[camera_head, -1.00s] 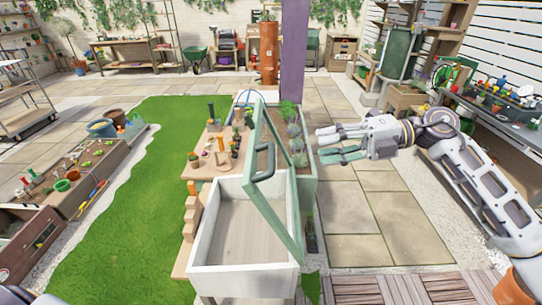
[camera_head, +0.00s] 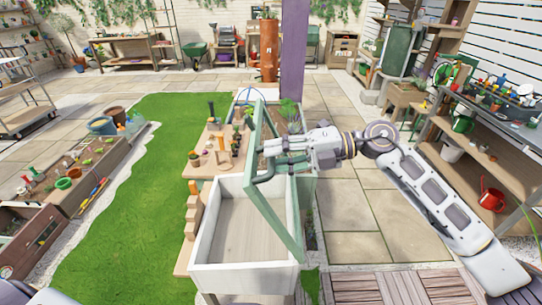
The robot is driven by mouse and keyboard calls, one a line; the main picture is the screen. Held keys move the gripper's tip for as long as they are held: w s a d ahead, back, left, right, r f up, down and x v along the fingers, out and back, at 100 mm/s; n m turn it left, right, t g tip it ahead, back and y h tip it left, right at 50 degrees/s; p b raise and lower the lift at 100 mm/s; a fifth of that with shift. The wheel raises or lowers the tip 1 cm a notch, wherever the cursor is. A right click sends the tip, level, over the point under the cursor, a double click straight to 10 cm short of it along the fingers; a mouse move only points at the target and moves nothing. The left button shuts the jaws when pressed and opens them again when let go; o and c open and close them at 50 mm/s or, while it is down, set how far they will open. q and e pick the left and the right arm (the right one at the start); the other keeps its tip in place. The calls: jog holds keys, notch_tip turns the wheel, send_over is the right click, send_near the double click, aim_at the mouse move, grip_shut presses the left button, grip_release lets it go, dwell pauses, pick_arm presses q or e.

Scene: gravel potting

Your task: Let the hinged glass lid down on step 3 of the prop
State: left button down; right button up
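The hinged glass lid (camera_head: 284,222) has a green frame and stands raised, tilted, along the right side of the white wooden box (camera_head: 239,273). A dark green handle (camera_head: 262,179) sits on the lid's face, partly covered by my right gripper. My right gripper (camera_head: 270,156) is at the lid's upper part beside this handle, fingers pointing left and spread apart. I cannot tell whether the fingers touch the handle. The stepped wooden prop (camera_head: 190,222) stands at the left outside of the box, its steps apart from the lid. My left gripper is out of view.
A wooden table (camera_head: 207,168) with small pots and cacti stands behind the box. A purple post (camera_head: 293,60) rises behind the lid. Open paving (camera_head: 350,215) lies to the right, and a workbench (camera_head: 485,140) stands at the right edge. Grass lies to the left.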

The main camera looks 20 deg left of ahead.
jog(key=shift+x, duration=0.85)
jog(key=shift+c, duration=0.2)
grip_shut()
